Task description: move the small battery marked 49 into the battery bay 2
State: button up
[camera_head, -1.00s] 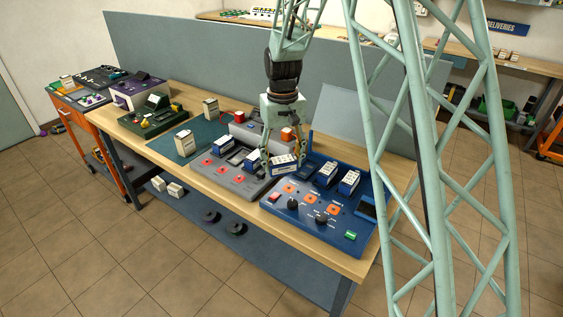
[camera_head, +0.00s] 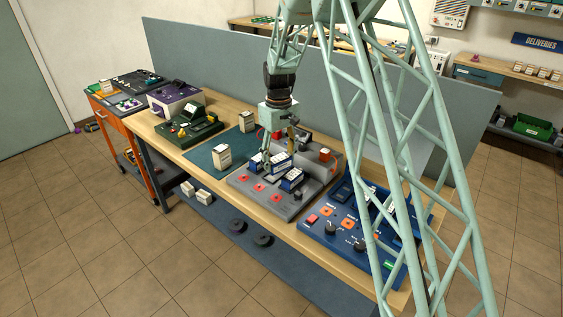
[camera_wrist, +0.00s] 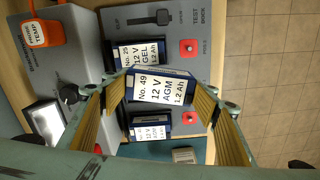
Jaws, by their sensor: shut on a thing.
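The small battery marked 49 (camera_wrist: 162,88) is blue with a white label reading "12 V AGM 1.2 Ah". My gripper (camera_wrist: 165,112) is shut on it, with a finger at each side. In the head view, my gripper (camera_head: 284,148) holds the battery (camera_head: 280,161) over the grey test dock (camera_head: 243,184), between two other batteries. Whether it touches the dock cannot be told. The blue panel (camera_head: 350,222) with orange-marked positions stands to the right. No label reading battery bay 2 is legible.
The orange-topped tester (camera_wrist: 35,33) is behind the dock.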

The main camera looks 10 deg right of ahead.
jog(key=w+f+n+p, duration=0.1)
jog(key=w+n+p, duration=0.1)
jog(key=w, duration=0.4)
jog(key=shift+n+p, duration=0.3)
jog(key=shift+p, duration=0.15)
jog(key=shift+f, duration=0.3)
jog(key=shift+f+b, duration=1.05)
jog(key=shift+f, duration=1.6)
jog(key=shift+f+b, duration=0.45)
jog(key=shift+f, duration=0.15)
dwell(1.0)
jog(key=o, duration=0.9)
jog(key=shift+r+p, duration=2)
jog(key=shift+r, duration=3.5)
